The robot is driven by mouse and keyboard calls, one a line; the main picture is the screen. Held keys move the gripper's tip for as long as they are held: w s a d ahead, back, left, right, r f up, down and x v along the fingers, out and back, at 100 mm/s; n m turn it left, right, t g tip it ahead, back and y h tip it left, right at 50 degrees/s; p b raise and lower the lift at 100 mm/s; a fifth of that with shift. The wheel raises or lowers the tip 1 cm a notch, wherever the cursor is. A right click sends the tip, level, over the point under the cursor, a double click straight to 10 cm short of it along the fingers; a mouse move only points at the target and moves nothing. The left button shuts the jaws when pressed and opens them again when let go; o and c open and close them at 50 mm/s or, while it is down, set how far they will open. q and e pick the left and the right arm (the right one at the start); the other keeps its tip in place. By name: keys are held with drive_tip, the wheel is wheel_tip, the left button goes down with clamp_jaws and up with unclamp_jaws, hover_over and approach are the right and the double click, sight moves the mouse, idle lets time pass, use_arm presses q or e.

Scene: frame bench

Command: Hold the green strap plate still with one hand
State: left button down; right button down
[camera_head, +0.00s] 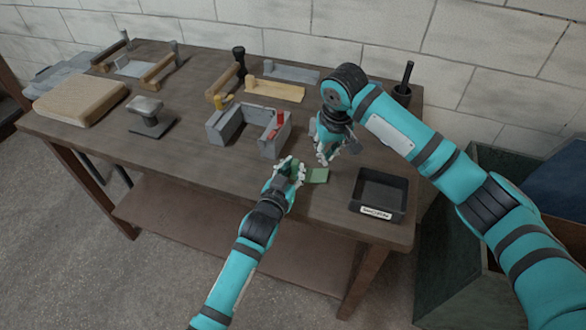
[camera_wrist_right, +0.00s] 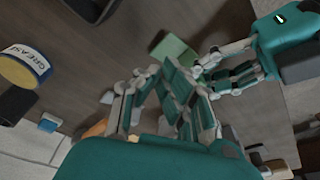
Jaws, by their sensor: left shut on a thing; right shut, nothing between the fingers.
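The green strap plate (camera_head: 318,176) lies low over the bench near its front edge, right of my left gripper. It also shows in the right wrist view (camera_wrist_right: 173,48), partly covered by fingers. My left gripper (camera_head: 295,168) is shut on the plate's left end, which its fingers hide. In the right wrist view my left gripper (camera_wrist_right: 207,62) comes in from the right and meets the plate's edge. My right gripper (camera_head: 325,156) is shut and empty, just behind and above the plate. I cannot tell whether it touches the plate.
A black labelled tray (camera_head: 381,187) stands to the right near the front edge. A grey block fixture (camera_head: 227,122) with red and yellow parts stands behind my left gripper. A grease tin (camera_wrist_right: 25,66) shows in the right wrist view. The bench's (camera_head: 190,170) left front is clear.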

sight(325, 176)
drive_tip(key=shift+f, duration=2)
use_arm(q)
drive_tip(key=shift+f, duration=0.1)
use_arm(e)
drive_tip(key=shift+f, duration=0.85)
use_arm(q)
drive_tip(key=shift+s, duration=0.1)
use_arm(e)
drive_tip(key=shift+s+f, duration=0.15)
drive_tip(key=shift+f, duration=0.8)
drive_tip(key=shift+s, duration=0.1)
drive_tip(key=shift+r, duration=1.2)
drive_tip(key=shift+w+r, duration=0.2)
drive_tip(key=shift+r, duration=2.8)
